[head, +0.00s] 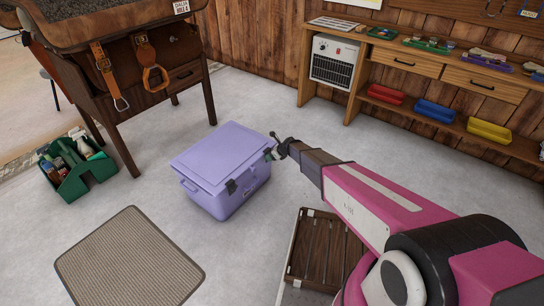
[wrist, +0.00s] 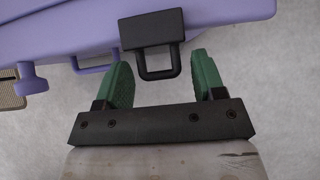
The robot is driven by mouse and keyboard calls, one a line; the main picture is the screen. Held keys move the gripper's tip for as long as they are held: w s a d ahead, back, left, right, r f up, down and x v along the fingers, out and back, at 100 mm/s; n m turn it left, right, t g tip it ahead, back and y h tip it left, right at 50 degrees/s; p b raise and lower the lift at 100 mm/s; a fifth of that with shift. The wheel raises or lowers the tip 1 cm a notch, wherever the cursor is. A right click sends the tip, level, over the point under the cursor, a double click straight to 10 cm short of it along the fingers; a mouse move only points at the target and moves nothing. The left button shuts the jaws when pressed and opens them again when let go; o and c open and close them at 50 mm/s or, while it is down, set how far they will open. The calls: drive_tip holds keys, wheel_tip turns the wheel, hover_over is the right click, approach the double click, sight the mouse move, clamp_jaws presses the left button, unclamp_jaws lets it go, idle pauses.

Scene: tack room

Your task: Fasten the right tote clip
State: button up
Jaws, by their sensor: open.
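The lidded purple tote (head: 205,170) stands on the floor, lid down, with two black clips on its front side. The left clip (head: 231,187) is plain in the head view. The right clip is mostly hidden there by my gripper (head: 273,150) at the tote's right corner. In the wrist view, the right clip (wrist: 152,30) is a black block on the lid edge, its open loop sticking out toward me. My gripper (wrist: 162,75) is open, its green fingers on either side of the loop, with gaps at both sides. I see no contact.
A green caddy (head: 78,170) of bottles and a woven mat (head: 130,258) lie to the left. A dark slatted crate (head: 322,250) is on the floor below my arm. A wooden bench (head: 440,75) with trays and a heater (head: 335,60) stands behind. Floor behind the tote is clear.

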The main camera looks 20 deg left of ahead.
drive_tip(key=v, duration=1)
